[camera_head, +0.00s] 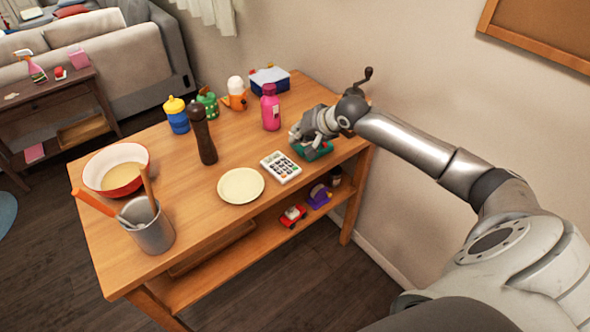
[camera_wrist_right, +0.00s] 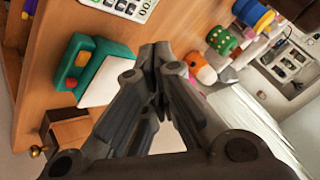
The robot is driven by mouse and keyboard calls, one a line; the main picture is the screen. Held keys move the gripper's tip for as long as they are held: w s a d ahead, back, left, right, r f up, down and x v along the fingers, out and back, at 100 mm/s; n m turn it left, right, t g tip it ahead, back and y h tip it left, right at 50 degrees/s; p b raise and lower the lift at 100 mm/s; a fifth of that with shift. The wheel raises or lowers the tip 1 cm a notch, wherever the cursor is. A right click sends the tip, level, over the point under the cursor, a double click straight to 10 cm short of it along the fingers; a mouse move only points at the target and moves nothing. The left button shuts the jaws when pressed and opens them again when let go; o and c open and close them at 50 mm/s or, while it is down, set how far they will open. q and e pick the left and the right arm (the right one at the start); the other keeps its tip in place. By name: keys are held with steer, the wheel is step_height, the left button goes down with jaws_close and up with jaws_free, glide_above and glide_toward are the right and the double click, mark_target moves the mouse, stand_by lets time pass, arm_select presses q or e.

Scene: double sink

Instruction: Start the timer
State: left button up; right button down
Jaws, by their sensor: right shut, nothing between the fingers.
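A teal device with a pale face and red and orange buttons, which looks like the timer (camera_head: 318,152), sits near the right end of the wooden table. It also shows in the right wrist view (camera_wrist_right: 112,50), left of my fingers. My right gripper (camera_head: 297,133) is shut and empty, above and just behind the timer, and partly hides it in the head view. In the right wrist view the closed fingertips (camera_wrist_right: 160,50) are beside the pale face; I cannot tell whether they touch it. My left gripper is not in view.
A calculator (camera_head: 281,167) and a plate (camera_head: 241,186) lie left of the timer. A pink bottle (camera_head: 270,108) and dark pepper mill (camera_head: 201,135) stand behind them. A hand-crank grinder (camera_wrist_right: 68,130) is close to my right gripper. A bowl (camera_head: 116,170) and utensil holder (camera_head: 150,230) stand farther left.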

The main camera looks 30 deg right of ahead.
steer(key=b, duration=0.7)
glide_above(297, 167)
steer(key=f, duration=0.5)
steer(key=shift+w+d+f, duration=0.1)
steer(key=shift+d+f, duration=0.1)
steer(key=shift+f, duration=1.3)
steer(key=shift+f+p, duration=0.35)
steer(key=shift+f, duration=0.35)
steer(key=shift+r, duration=0.1)
steer(key=shift+r+p, duration=0.65)
steer(key=shift+p, duration=0.5)
